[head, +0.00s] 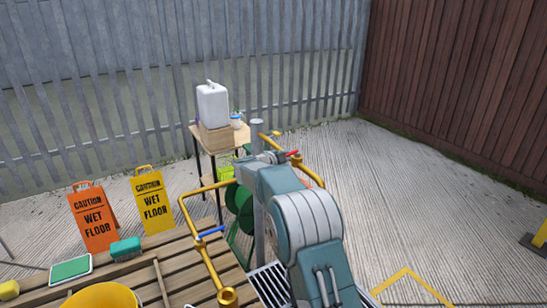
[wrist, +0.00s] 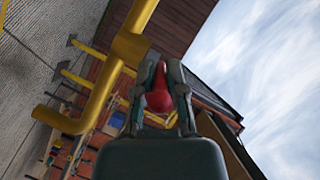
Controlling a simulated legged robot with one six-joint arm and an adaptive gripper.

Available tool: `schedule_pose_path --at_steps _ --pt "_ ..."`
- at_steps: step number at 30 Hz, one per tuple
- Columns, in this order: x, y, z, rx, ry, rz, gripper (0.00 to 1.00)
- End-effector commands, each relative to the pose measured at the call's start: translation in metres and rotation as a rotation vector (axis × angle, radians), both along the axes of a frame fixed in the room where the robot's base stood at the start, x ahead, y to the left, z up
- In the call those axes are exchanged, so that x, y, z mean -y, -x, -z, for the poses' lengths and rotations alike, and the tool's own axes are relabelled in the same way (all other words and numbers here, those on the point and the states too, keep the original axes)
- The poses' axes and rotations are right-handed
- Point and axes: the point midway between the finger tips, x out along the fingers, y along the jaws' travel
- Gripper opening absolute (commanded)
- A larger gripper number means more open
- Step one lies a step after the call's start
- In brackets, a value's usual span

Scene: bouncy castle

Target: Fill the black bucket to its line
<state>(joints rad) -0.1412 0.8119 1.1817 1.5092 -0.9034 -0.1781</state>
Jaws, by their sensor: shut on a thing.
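My gripper (wrist: 160,98) is shut on a red handle (wrist: 159,90), with a finger on each side of it in the wrist view. The red handle (head: 293,153) also shows just past my arm in the head view, beside the yellow pipe (head: 314,176). The yellow pipe (wrist: 103,92) passes close to my fingers in the wrist view. I cannot see the black bucket or its line in either view. No running water can be made out.
A yellow bucket (head: 101,296) stands at the lower left by wooden slats (head: 190,262). A blue lever (head: 211,232) sits on nearby yellow pipework. Orange (head: 94,218) and yellow (head: 152,200) wet-floor signs stand left. A table with a white jug (head: 212,105) is behind. The right floor is mostly clear.

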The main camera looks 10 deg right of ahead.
Motion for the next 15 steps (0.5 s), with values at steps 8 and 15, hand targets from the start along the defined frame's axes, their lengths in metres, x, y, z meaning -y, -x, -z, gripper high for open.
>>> schedule_pose_path --at_steps 8,15 --pt "0.0191 0.009 -0.0016 0.001 0.001 -0.174 0.0" --pt "0.0207 0.0121 -0.0008 -0.001 0.0 -0.262 0.0"
